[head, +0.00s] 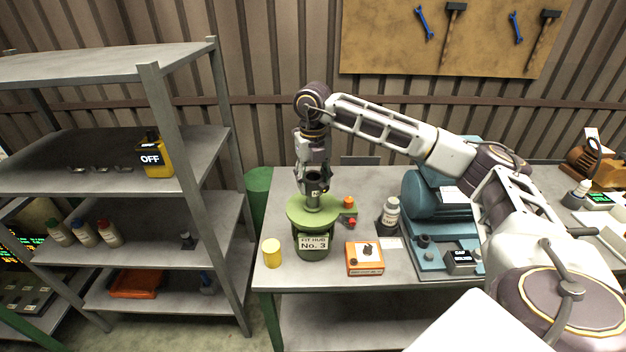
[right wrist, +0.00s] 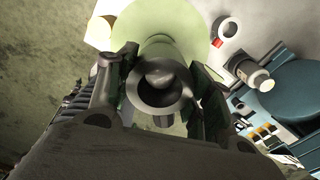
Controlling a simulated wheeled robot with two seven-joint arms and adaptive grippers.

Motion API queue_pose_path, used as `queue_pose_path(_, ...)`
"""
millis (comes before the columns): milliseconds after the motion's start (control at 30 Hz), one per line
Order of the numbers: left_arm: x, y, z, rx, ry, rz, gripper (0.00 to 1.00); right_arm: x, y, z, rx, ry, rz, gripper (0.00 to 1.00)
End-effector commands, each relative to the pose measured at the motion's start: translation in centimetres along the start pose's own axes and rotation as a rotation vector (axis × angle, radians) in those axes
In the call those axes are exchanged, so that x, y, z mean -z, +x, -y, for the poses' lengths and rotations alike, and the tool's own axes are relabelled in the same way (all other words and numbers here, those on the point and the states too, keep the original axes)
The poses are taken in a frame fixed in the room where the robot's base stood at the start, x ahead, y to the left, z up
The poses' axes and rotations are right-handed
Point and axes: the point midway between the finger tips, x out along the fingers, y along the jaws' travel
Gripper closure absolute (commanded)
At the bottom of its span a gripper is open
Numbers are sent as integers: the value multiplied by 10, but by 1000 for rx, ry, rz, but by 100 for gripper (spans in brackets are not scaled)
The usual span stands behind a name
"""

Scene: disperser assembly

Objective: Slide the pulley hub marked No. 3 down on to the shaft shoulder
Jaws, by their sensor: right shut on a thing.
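The pulley hub shows as a dark grey ring (right wrist: 160,96) between the fingers of my right gripper in the right wrist view. My right gripper (head: 313,186) is shut on it, pointing down over a green stand (head: 313,250) with a wide round top and a label reading "FIT HUB No. 3". A rounded shaft tip (right wrist: 160,76) shows inside the hub's bore, so the hub appears to be around the shaft. A pale green round section lies between hub and disc. The shoulder is hidden, and I cannot tell whether the hub touches it. My left gripper is out of view.
A blue machine (head: 427,209) is to the right. A shelf rack (head: 190,210) stands at the left.

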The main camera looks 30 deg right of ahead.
Motion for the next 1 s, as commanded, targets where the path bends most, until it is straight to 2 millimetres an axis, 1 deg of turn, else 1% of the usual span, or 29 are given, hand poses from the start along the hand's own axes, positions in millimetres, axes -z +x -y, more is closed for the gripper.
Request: queue_pose_path(1000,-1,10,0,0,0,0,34,0,13,0,-1,0,2,95)
